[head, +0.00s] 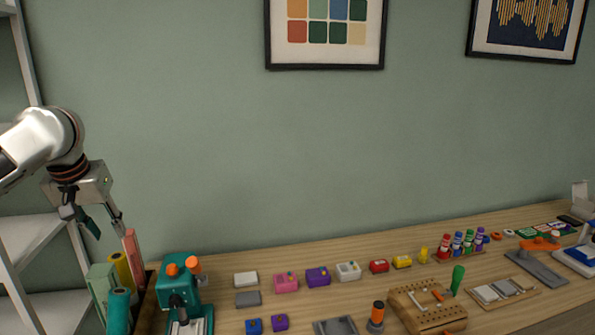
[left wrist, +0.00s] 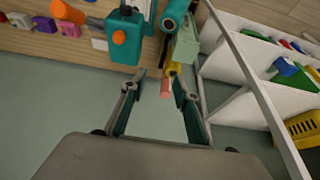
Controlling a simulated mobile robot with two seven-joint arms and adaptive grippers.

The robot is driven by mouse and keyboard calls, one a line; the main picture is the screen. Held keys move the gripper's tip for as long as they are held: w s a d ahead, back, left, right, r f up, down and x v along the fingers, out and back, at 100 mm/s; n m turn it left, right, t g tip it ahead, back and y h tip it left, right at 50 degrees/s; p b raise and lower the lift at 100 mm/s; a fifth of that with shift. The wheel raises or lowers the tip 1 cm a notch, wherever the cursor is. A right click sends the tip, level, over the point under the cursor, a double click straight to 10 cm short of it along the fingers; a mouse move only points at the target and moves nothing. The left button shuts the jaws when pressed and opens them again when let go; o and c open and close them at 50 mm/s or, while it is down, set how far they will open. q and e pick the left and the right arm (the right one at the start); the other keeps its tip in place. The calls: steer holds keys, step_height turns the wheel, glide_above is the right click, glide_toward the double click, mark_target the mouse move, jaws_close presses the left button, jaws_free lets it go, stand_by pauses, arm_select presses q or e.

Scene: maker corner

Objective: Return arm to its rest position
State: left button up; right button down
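My left gripper (head: 94,220) is raised at the left of the head view, above the upright rolls and boxes at the table's left end. In the left wrist view its two fingers (left wrist: 158,95) are spread apart with nothing between them that they touch. A pink upright piece (head: 132,250) stands close beside the gripper in the head view. My right gripper is in neither view.
A teal machine (head: 178,285) stands at the left of the wooden table (head: 350,248). Small coloured boxes, marker bottles and a wooden peg block (head: 428,307) lie rightward. White shelves (head: 30,240) stand close at the left.

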arm_select(q)
steer(key=s+d+f+m+t+h, duration=0.1)
steer(key=s+d+f+m, duration=0.25)
steer(key=d+f, duration=0.75)
steer(key=s+d+f+m+t+h, duration=0.1)
steer(key=s+d+f+m+t, duration=0.15)
steer(key=d+f+m, duration=0.8)
steer(key=s+a+f+n+y, duration=0.25)
steer(key=s+a+f, duration=0.25)
steer(key=s+a, duration=0.45)
steer(key=s+a+f+n+y, duration=0.25)
steer(key=s+a+f, duration=0.35)
steer(key=s, duration=0.7)
steer(key=d+f+n+t+h, duration=0.2)
steer(key=d+f+h, duration=0.4)
steer(key=d+f, duration=0.7)
step_height(320, 180, down, 3)
steer(key=shift+w+f+t, duration=0.1)
steer(key=shift+w+t, duration=0.15)
steer(key=shift+t, duration=0.1)
